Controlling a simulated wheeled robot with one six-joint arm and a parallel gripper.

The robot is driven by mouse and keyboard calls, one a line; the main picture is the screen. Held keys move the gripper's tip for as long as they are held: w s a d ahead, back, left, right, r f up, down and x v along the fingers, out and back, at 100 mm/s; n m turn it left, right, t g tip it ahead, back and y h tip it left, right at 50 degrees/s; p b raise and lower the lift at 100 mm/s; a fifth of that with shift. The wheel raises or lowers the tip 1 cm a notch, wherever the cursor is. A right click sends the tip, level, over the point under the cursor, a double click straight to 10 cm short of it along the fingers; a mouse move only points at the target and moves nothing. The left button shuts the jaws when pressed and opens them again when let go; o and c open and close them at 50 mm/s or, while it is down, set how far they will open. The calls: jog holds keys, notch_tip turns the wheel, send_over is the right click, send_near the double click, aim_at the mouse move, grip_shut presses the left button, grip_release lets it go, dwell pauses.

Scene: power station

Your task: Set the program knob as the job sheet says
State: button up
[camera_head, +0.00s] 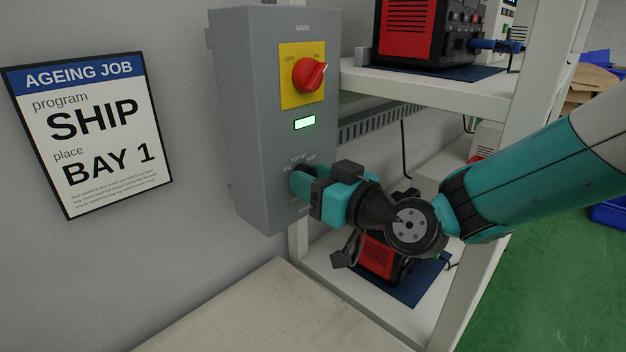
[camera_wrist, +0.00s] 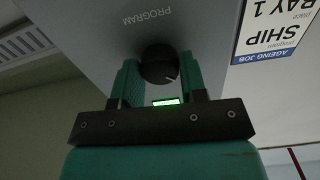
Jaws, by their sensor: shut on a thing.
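The job sheet (camera_head: 92,190) on the wall at left reads "AGEING JOB", program SHIP, place BAY 1. It shows upside down in the wrist view (camera_wrist: 280,30). The grey control box (camera_head: 237,120) has a small lit green display (camera_head: 304,123), too small to read. The black program knob (camera_wrist: 158,66) sits below the display, under the word PROGRAM in the wrist view. A white mark shows on its lower right edge there. My gripper (camera_head: 297,183) is shut on the knob, one teal finger on each side. It hides the knob and most labels around it in the head view.
A red MAIN switch (camera_head: 308,74) on a yellow plate sits above the display, its handle turned toward ON. Shelves (camera_head: 440,85) with red and black units stand to the right, close to my arm. A pale bench top (camera_head: 262,315) below is bare.

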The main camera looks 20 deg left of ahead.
jog(key=m+p, duration=0.5)
jog(key=m, duration=1.4)
dwell(0.7)
jog(key=o, duration=0.9)
